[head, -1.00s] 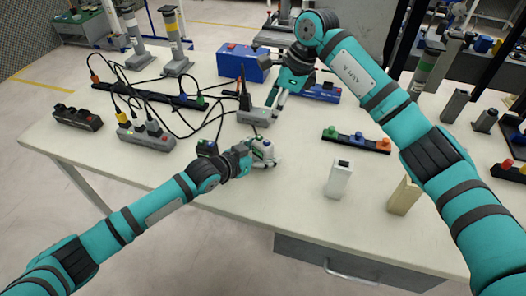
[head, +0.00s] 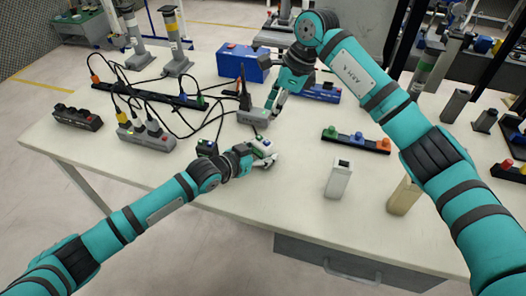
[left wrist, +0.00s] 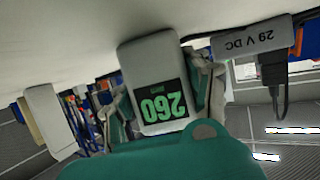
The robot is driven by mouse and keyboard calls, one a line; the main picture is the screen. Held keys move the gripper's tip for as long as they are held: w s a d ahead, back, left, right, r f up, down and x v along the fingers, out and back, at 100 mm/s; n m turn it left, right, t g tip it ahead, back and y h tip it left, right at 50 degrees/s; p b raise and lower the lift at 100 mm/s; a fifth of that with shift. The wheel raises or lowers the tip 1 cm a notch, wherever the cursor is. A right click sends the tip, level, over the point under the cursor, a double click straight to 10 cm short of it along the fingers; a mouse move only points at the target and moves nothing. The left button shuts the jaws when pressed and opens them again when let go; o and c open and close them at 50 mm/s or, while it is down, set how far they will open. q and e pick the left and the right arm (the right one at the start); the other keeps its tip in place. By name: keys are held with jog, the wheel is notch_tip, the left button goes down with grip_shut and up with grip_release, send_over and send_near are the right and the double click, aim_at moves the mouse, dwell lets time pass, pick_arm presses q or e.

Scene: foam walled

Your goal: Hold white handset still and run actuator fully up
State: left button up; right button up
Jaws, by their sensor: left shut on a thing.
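The white handset (head: 262,146) is held over the table by my left gripper (head: 264,155), whose fingers close on its two sides. In the left wrist view the handset (left wrist: 157,60) shows a dark display with upside-down green digits that seem to read 260. My right gripper (head: 275,103) is above a grey box (head: 254,117) behind the handset; its fingertips are too small to tell open from shut. The box also shows in the left wrist view (left wrist: 250,40), labelled 29 V DC upside down. Two columns, one grey-white (head: 134,38) and one with a yellow band (head: 175,45), stand at the back left; I cannot tell which is the actuator.
Power strips with plugs (head: 145,135) and loose black cables lie on the left. A blue box (head: 243,63) stands behind. A white block (head: 339,180), a beige block (head: 403,197) and a strip with coloured knobs (head: 357,141) are to the right. The front-centre tabletop is clear.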

aim_at(261, 135)
grip_shut()
dwell(0.6)
dwell(0.5)
jog(key=a+m+t+y, duration=0.1)
jog(key=m+t, duration=0.1)
jog(key=m, duration=0.3)
jog(key=a+r+m+t+y, duration=0.1)
jog(key=m, duration=0.4)
jog(key=w+a+r+m+t, duration=0.1)
jog(key=m+t, duration=0.1)
jog(key=m, duration=0.4)
jog(key=shift+w+a+r+t+y, duration=0.1)
jog(key=shift+a+r+t+y, duration=0.1)
jog(key=shift+r+t+y, duration=0.15)
jog(key=shift+f, duration=0.2)
jog(key=shift+f, duration=4.35)
jog(key=shift+f, duration=0.1)
